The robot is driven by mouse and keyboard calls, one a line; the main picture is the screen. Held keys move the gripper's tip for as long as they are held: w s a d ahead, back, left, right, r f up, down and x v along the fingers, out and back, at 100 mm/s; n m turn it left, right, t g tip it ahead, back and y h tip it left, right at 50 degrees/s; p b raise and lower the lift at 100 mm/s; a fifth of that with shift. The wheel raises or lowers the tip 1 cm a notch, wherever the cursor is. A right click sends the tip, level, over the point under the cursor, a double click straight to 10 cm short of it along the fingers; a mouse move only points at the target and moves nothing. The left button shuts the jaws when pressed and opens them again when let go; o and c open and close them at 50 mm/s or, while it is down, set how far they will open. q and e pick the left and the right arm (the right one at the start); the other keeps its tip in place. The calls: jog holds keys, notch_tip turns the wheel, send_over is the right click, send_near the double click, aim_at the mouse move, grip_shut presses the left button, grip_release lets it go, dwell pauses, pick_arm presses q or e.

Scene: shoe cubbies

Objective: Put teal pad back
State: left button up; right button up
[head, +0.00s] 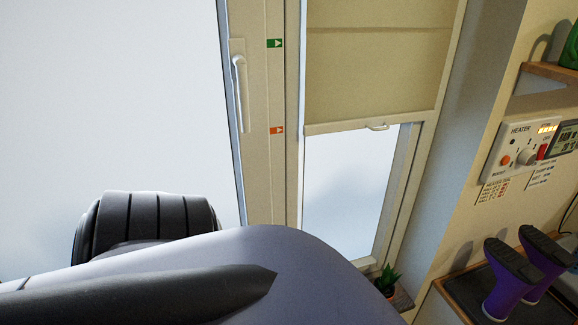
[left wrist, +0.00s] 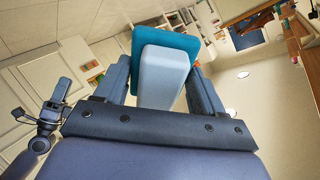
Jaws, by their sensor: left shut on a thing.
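The teal pad (left wrist: 190,43) shows in the left wrist view as a flat teal plate with rounded corners behind a pale grey-blue block (left wrist: 163,78). The two look joined, but I cannot tell for sure. My left gripper (left wrist: 158,80) has one dark finger on each side of the block and is shut on this piece, holding it up in the air. The far side of the pad is hidden. In the head view neither the pad nor my left gripper shows; a large arm link of mine fills the lower middle. My right gripper is not in either view.
In the head view, a window with a blind (head: 375,65) stands ahead. At right are a heater panel (head: 522,150), a wooden shelf (head: 550,72), and purple boots (head: 515,285) on a dark tray (head: 470,300). A potted plant (head: 387,278) stands by the window. Shelves show tilted in the wrist view.

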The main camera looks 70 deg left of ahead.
pick_arm(q)
jog(key=s+a+f+m+g+y+b, duration=0.2)
jog(key=s+a+f+m+g, duration=0.8)
jog(key=s+f+m+g, duration=0.4)
jog(key=s+a+f+m+y, duration=0.15)
jog(key=s+a, duration=0.25)
jog(key=a, duration=0.4)
jog(key=s+a+f+m+t+y+b, duration=0.1)
jog(key=s+a+m+y, duration=0.25)
jog(key=a, duration=0.35)
jog(key=s+a+f+m+y, duration=0.1)
jog(key=s+a+m, duration=0.1)
jog(key=s+a, duration=0.45)
jog(key=f+b, duration=0.3)
jog(key=f, duration=0.2)
jog(key=w+a+f+b, duration=0.1)
jog(key=f+b, duration=0.3)
jog(key=f, duration=0.1)
jog(key=w+f+b, duration=0.1)
jog(key=f+b, duration=0.2)
jog(key=f, duration=0.2)
jog(key=shift+a, duration=0.15)
jog(key=shift+f+b, duration=1.5)
jog(key=shift+f, duration=0.9)
jog(key=shift+r, duration=0.15)
jog(key=o, duration=0.9)
